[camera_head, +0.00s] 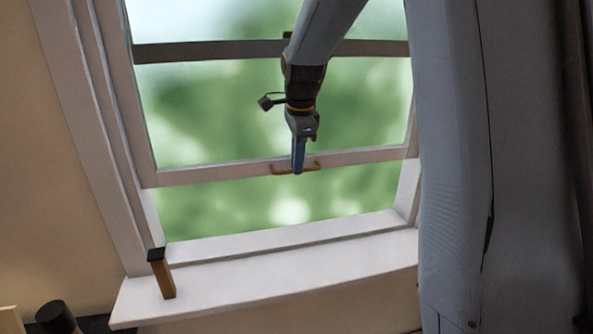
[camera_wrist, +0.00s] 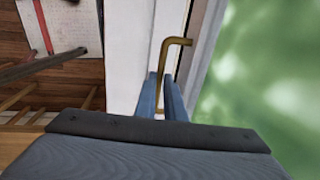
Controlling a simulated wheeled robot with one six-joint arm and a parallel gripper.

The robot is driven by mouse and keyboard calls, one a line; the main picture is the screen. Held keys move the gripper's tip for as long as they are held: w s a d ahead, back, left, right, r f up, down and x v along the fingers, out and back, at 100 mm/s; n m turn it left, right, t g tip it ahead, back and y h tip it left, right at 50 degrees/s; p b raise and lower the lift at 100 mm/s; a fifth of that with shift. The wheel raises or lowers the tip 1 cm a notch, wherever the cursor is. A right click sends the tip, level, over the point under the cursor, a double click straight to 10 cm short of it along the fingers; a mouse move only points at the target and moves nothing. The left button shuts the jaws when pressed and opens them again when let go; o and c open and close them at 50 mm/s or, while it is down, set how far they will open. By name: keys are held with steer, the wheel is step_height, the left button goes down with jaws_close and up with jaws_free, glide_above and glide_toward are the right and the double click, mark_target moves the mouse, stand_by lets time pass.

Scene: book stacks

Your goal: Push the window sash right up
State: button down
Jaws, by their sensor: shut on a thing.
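The window sash (camera_head: 220,173) is a white-framed pane, and its bottom rail stands raised above the sill with an open gap below. A brass handle (camera_head: 279,170) is fixed on the bottom rail; it also shows in the wrist view (camera_wrist: 171,46). My gripper (camera_head: 298,170) points down at the rail, its blue fingers shut on the handle. In the wrist view my gripper (camera_wrist: 168,98) has its fingers on both sides of the handle's bar. The middle of the handle is hidden by the fingers.
A white window sill (camera_head: 270,270) runs below. A wooden block with a dark top (camera_head: 163,277) stands upright at the sill's left end. A dark round object (camera_head: 57,316) is at the lower left. My grey arm and body fill the right side.

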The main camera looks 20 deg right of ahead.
steer(key=shift+r, duration=0.35)
steer(key=c, duration=1.8)
jaws_free()
steer(key=shift+c, duration=0.2)
step_height(320, 180, up, 8)
steer(key=s+b, duration=0.1)
steer(key=b, duration=0.1)
steer(key=shift+s+f, duration=0.2)
steer(key=s+a+f+n+b, duration=0.2)
steer(key=s+f+n, duration=0.7)
steer(key=f, duration=0.4)
steer(key=s+a+f+n+b, duration=0.2)
steer(key=s+a+f+n, duration=0.1)
steer(key=s+f+n, duration=0.7)
step_height(320, 180, down, 4)
steer(key=shift+s+r+g+b, duration=0.1)
steer(key=shift+s+g+b, duration=0.3)
steer(key=shift+s, duration=0.5)
